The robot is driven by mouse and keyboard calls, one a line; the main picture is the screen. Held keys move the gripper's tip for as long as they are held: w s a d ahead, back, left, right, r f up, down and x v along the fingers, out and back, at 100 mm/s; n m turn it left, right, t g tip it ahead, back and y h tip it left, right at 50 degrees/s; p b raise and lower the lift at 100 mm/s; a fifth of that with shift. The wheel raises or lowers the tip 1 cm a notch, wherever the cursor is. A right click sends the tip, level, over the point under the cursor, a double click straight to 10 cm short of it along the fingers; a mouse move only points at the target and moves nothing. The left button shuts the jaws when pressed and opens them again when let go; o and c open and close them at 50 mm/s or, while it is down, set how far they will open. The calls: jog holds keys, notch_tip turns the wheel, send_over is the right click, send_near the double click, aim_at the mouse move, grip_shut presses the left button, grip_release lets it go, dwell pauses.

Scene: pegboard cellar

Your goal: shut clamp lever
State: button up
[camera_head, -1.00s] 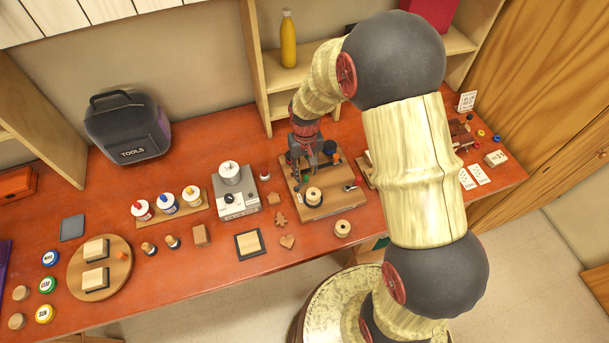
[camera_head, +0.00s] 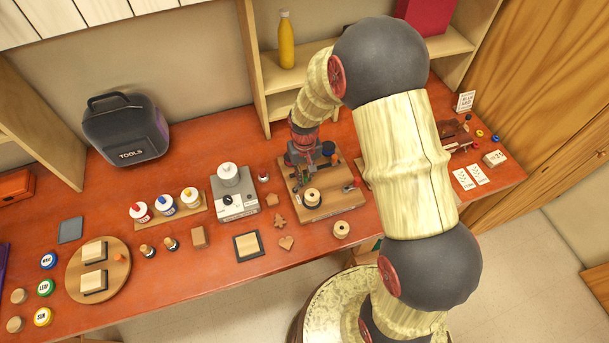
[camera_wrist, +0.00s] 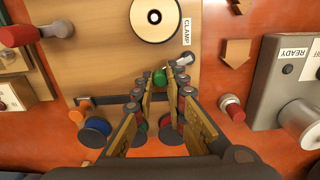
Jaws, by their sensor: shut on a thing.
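The wooden clamp board (camera_head: 327,207) lies on the red-brown workbench, with a pale spool (camera_head: 312,197) on it. In the wrist view, the spool (camera_wrist: 154,15) is beside a "CLAMP" label (camera_wrist: 186,31). The clamp lever's green tip (camera_wrist: 160,77) lies between my fingertips, near a metal post (camera_wrist: 186,60) at the board's edge. My gripper (camera_wrist: 160,82) is shut on this green tip; its finger pads hide part of the lever. In the head view, my gripper (camera_head: 302,178) is low over the left back part of the board.
A grey box with a "READY" label (camera_wrist: 290,75) stands close beside the board, with a small red-capped piece (camera_wrist: 232,107) between them. A red-handled lever (camera_wrist: 25,35) is on the board's other side. A blue knob (camera_wrist: 95,131) is close by my fingers.

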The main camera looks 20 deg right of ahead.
grip_shut()
jog(key=shift+s+m, duration=0.1)
jog(key=shift+m, duration=0.2)
jog(key=shift+s+d+m, duration=0.2)
jog(key=shift+s+m, duration=0.15)
jog(key=shift+m, duration=0.55)
jog(key=shift+s+m, duration=0.45)
jog(key=shift+m, duration=0.7)
jog(key=shift+s+m, duration=0.4)
jog(key=shift+m, duration=0.75)
jog(key=o, duration=0.6)
grip_release()
jog(key=shift+o, duration=0.3)
